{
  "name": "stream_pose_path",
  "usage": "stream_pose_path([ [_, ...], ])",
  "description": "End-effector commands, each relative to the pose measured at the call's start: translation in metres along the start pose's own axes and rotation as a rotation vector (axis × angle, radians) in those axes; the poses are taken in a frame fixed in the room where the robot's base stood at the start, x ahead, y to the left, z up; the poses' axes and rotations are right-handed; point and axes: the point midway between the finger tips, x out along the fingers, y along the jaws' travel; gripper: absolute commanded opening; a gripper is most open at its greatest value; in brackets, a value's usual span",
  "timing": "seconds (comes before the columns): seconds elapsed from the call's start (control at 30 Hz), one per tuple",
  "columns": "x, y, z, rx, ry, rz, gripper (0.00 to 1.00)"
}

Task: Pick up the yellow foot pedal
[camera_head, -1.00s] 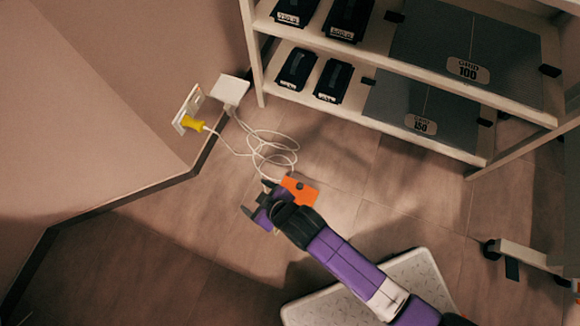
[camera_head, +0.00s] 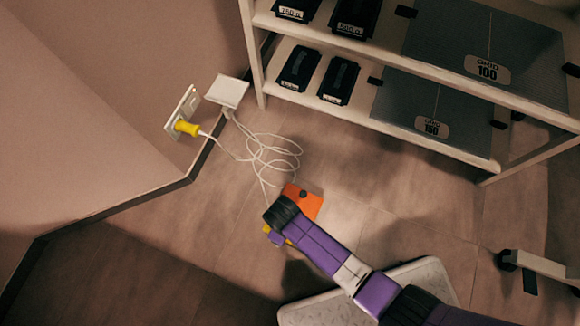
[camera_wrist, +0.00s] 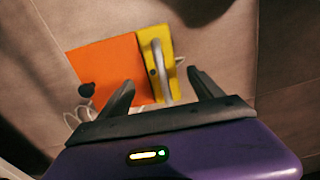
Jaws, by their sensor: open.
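The yellow foot pedal (camera_wrist: 172,88) shows in the wrist view as a yellow block with a curved grey bar across it, lying against an orange plate (camera_wrist: 107,68). In the head view only a small yellow part of the pedal (camera_head: 267,229) shows beside my arm; the rest is hidden. The orange plate (camera_head: 309,205) with a dark knob lies on the floor there. My gripper (camera_wrist: 160,78) is open and empty. In the wrist view its two dark fingers point toward the pedal, one on each side of the grey bar. I cannot tell the remaining gap.
A white cable (camera_head: 262,155) loops across the floor from a white box (camera_head: 227,90) by the wall. A yellow plug (camera_head: 186,128) sits in a wall outlet. A shelf rack (camera_head: 390,122) with dark cassettes and grid plates stands behind. Floor left of my arm is clear.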

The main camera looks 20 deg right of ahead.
Motion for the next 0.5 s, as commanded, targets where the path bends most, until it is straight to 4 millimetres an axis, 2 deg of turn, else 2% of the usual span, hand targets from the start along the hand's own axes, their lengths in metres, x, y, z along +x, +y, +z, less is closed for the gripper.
stream_pose_path([
  [0.03,0.010,-0.001,0.000,0.000,0.000,0.000,0.75],
  [0.3,0.042,-0.003,-0.001,-0.001,0.000,0.000,0.75],
  [0.5,0.044,-0.003,-0.001,-0.001,0.001,0.000,0.75],
])
